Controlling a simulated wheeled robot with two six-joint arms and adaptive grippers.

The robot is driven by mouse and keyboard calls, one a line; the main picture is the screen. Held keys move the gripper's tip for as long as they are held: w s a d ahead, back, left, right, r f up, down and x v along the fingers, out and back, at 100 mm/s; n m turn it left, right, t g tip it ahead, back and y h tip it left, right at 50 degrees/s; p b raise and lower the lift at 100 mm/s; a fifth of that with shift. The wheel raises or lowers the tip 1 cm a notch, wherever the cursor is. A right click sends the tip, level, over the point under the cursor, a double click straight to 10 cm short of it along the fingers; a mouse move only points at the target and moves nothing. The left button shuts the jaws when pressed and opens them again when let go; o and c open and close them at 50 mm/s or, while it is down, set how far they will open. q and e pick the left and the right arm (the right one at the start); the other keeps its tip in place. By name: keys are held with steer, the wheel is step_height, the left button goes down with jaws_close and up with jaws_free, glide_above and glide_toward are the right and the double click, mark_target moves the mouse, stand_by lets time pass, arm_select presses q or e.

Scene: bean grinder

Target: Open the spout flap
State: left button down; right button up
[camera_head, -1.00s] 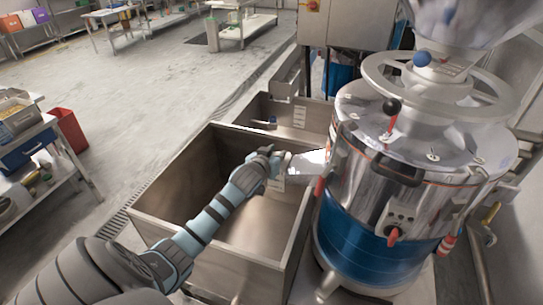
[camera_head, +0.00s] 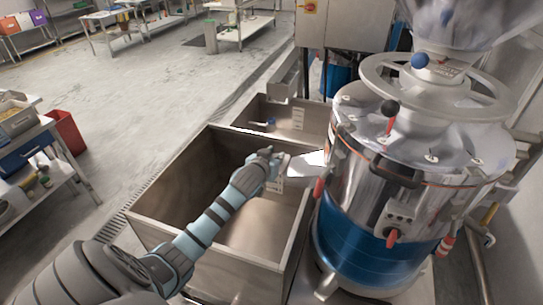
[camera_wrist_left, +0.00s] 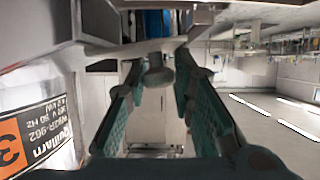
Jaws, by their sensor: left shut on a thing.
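The grinder (camera_head: 372,247) is a large steel drum with a blue lower band, at the right of the head view. Its shiny metal spout (camera_head: 309,160) sticks out to the left over a steel bin. My left gripper (camera_head: 279,163) is at the outer end of the spout. In the left wrist view my gripper (camera_wrist_left: 160,68) is shut on a small round grey knob (camera_wrist_left: 156,77), which sits between its teal fingertips. The knob seems to belong to the spout flap; the flap itself is largely hidden. My right gripper is not in view.
The open steel bin (camera_head: 166,182) lies below my left arm, with a smaller steel bin (camera_head: 302,117) behind it. A red lever (camera_head: 319,188) is on the drum's left side. A red box (camera_head: 66,131) stands at the far left.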

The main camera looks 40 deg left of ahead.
arm_select(q)
steer(key=shift+d, duration=0.1)
steer(key=c, duration=1.6)
jaws_free()
steer(key=shift+o, duration=0.8)
steer(key=shift+d+r, duration=0.1)
steer(key=shift+d, duration=0.05)
steer(key=shift+d+r, duration=0.1)
